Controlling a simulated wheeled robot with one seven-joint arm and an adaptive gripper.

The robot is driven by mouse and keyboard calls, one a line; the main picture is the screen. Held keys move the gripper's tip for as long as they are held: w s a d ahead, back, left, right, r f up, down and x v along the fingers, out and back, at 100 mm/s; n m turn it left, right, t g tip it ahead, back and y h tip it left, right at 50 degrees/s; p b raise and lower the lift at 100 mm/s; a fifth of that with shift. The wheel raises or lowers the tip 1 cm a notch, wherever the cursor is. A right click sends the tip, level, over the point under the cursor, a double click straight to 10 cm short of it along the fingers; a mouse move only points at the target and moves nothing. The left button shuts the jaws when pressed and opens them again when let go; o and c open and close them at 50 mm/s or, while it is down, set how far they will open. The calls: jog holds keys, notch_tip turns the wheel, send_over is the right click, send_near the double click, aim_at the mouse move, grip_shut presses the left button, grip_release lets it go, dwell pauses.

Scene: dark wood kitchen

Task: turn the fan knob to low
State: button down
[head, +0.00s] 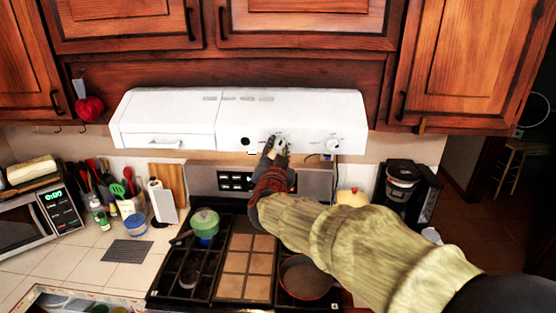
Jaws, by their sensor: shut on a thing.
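The white range hood (170,108) hangs under the dark wood cabinets in the head view. My arm reaches up from the lower right, and my gripper (277,143) is at the hood's front face, shut on a knob there. That knob (282,136) is mostly hidden by the fingers, so I cannot read its setting. A second round white knob (333,144) shows to the right, clear of the gripper. A small black round spot (245,141) lies to the left on the same face.
Below is the stove (172,281) with a green pot (204,222) and a dark pan (306,277). A coffee maker (402,183) stands right; utensils, a paper towel roll (162,201) and a microwave (27,225) stand left. Cabinets (300,20) close off the space above.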

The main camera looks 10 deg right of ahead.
jog(key=shift+a+m+b, duration=0.1)
jog(key=shift+m+b, duration=1.8)
jog(key=shift+m, duration=0.4)
jog(key=c, duration=1.7)
grip_release()
jog(key=shift+o, duration=0.8)
jog(key=shift+s, duration=0.1)
jog(key=v, duration=1.1)
jog(key=shift+s, duration=0.35)
jog(key=shift+a, duration=0.2)
